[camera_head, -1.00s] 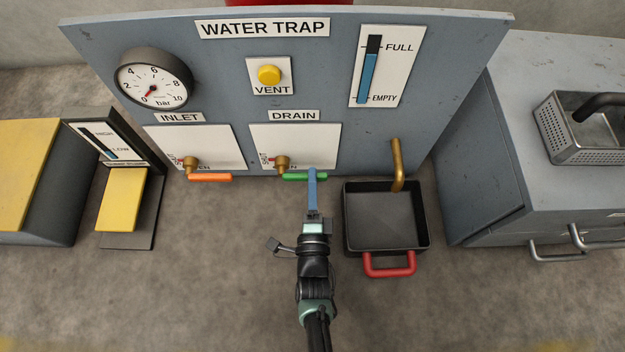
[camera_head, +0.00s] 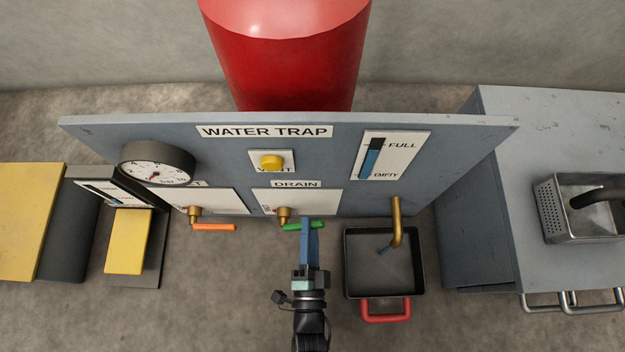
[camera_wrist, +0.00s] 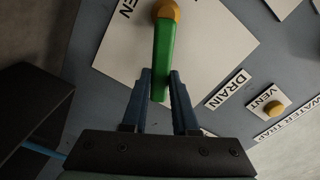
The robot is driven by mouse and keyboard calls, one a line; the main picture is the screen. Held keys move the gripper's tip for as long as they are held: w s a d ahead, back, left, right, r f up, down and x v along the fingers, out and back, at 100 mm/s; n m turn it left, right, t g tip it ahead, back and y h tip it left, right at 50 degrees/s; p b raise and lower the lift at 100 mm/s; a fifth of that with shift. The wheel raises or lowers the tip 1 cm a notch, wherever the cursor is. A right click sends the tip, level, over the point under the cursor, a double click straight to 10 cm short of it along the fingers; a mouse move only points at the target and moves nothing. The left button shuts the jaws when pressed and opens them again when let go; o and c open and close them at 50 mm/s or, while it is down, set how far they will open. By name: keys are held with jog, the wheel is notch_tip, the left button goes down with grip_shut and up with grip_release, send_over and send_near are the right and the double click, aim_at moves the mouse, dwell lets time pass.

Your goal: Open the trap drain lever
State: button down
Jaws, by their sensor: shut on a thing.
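The green drain lever (camera_head: 305,226) sits below the DRAIN label on the water trap panel (camera_head: 350,205). My gripper (camera_head: 306,228) is shut on the lever's outer part. In the wrist view the blue fingers (camera_wrist: 160,78) flank the green handle (camera_wrist: 163,55) near its free end. A thin blue stream (camera_head: 384,250) shows below the brass spout (camera_head: 396,225), over the dark pan (camera_head: 350,275). The level gauge (camera_head: 370,158) shows blue below a black top part.
The orange inlet lever (camera_head: 214,227) is left of my gripper. The pan's red handle (camera_head: 386,317) is on the right. A yellow vent button (camera_head: 271,162) is above. A grey cabinet (camera_head: 540,245) with a metal basket (camera_head: 560,225) stands at right; a yellow pedal (camera_head: 125,240) is at left.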

aim_at(296, 230)
jog(key=a+r+n, duration=0.1)
jog(key=n, duration=0.1)
jog(key=r+n+p, duration=0.1)
jog(key=n, duration=0.1)
jog(key=a+n+p, duration=0.1)
jog(key=n, duration=0.1)
jog(key=shift+a+r, duration=0.35)
jog(key=shift+r, duration=0.05)
jog(key=shift+a+r+n, duration=0.1)
jog(key=shift+a+n, duration=0.45)
jog(key=shift+n, duration=0.5)
jog(key=shift+a+r+n, duration=0.15)
jog(key=shift+a+n, duration=0.4)
jog(key=shift+n, duration=0.45)
jog(key=shift+a+r+n, duration=0.1)
jog(key=shift+a+n, duration=0.45)
jog(key=shift+n, duration=0.5)
jog(key=shift+a, duration=0.1)
jog(key=c, duration=0.7)
grip_release()
jog(key=shift+s, duration=0.1)
jog(key=s+p, duration=0.2)
jog(key=s, duration=1.1)
jog(key=shift+p, duration=0.35)
